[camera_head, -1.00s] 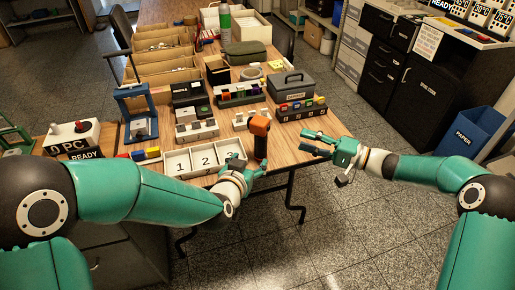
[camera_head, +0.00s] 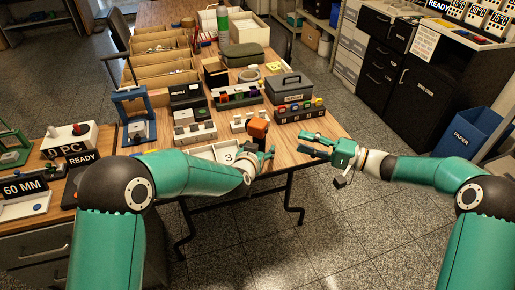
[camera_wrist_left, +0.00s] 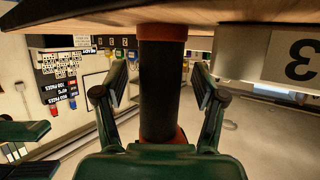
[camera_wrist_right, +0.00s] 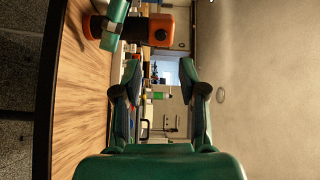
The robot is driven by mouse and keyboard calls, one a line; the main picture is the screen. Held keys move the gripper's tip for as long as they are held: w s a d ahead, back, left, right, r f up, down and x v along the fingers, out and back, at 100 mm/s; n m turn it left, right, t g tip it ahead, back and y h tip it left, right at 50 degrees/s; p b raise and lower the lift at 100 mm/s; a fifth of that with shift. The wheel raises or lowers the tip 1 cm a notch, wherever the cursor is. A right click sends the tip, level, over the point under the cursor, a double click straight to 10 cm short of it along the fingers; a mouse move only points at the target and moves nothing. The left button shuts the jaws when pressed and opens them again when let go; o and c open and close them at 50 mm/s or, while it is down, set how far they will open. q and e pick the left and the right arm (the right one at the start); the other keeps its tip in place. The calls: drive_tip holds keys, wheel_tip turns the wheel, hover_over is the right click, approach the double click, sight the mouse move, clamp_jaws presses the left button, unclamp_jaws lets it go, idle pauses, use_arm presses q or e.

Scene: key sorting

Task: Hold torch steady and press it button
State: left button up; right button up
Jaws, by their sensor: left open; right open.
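The torch (camera_head: 258,128), with an orange head and a dark body, stands upright near the table's front edge. My left gripper (camera_head: 265,158) is open at the torch. In the left wrist view, the dark torch body (camera_wrist_left: 162,90) lies between its spread fingers, with gaps visible on both sides. My right gripper (camera_head: 308,143) is open and empty, to the right of the torch. In the right wrist view, the orange torch head (camera_wrist_right: 160,30) shows at the top, beside a green finger of my left gripper. I cannot make out the button for certain.
A numbered tray (camera_head: 226,150) sits just left of the torch, partly behind my left arm. A rack of coloured keys (camera_head: 300,112) and a grey toolbox (camera_head: 288,88) stand behind. A blue paper bin (camera_head: 468,132) is on the floor at right.

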use_arm(q)
drive_tip(key=c, duration=1.3)
clamp_jaws()
use_arm(e)
clamp_jaws()
